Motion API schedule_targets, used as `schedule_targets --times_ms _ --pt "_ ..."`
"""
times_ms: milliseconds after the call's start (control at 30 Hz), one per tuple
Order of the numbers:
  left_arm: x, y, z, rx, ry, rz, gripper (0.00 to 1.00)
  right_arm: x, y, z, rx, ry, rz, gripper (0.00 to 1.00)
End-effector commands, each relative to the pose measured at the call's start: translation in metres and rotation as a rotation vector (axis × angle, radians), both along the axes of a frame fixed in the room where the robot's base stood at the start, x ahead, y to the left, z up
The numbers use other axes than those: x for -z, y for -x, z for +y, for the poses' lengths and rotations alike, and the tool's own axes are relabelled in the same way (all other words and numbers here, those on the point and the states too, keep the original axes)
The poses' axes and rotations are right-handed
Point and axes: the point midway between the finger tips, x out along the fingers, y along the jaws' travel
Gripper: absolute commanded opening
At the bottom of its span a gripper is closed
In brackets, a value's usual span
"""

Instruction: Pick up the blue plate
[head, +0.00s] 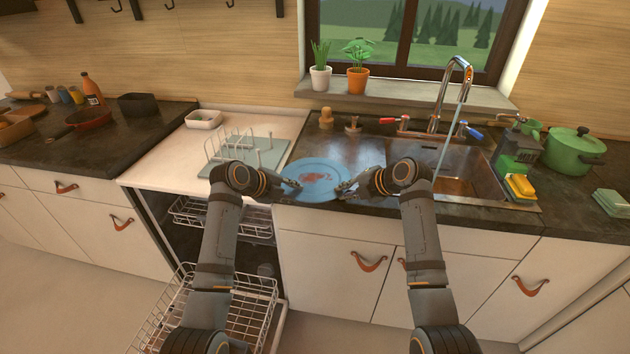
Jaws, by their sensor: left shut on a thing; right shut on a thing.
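The blue plate (322,172) lies between my two grippers at the front of the dark counter, just left of the sink. My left gripper (292,184) is shut on the plate's left edge. My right gripper (347,187) is shut on its right edge. The plate looks nearly level; I cannot tell whether it still touches the counter. The fingertips are small and partly hidden by the wrists.
The sink (455,172) with a running faucet (455,85) lies to the right. A dish rack (246,147) stands to the left, above an open dishwasher with its lower basket (215,310) pulled out. A green pot (574,150) and sponges (520,187) stand at right.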

Motion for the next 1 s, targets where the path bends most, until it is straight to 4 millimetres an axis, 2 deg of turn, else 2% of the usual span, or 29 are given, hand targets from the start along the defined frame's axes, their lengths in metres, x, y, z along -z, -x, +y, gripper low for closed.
schedule_targets --times_ms 367,467,800,1000 --pt "-0.001 0.0 0.0 0.0 -0.001 0.001 0.0 -0.002 0.0 0.0 -0.001 0.001 0.0 0.0" --pt "-0.008 0.0 0.0 0.001 -0.002 0.003 0.0 -0.009 0.0 0.0 -0.001 0.001 0.0 0.0" --pt "-0.049 0.0 0.0 0.001 -0.003 0.003 0.0 -0.052 0.0 0.0 -0.001 0.0 -0.002 0.0" --pt "-0.049 0.001 0.0 0.001 -0.003 0.003 0.0 -0.052 0.0 0.001 -0.001 -0.001 -0.003 0.0"
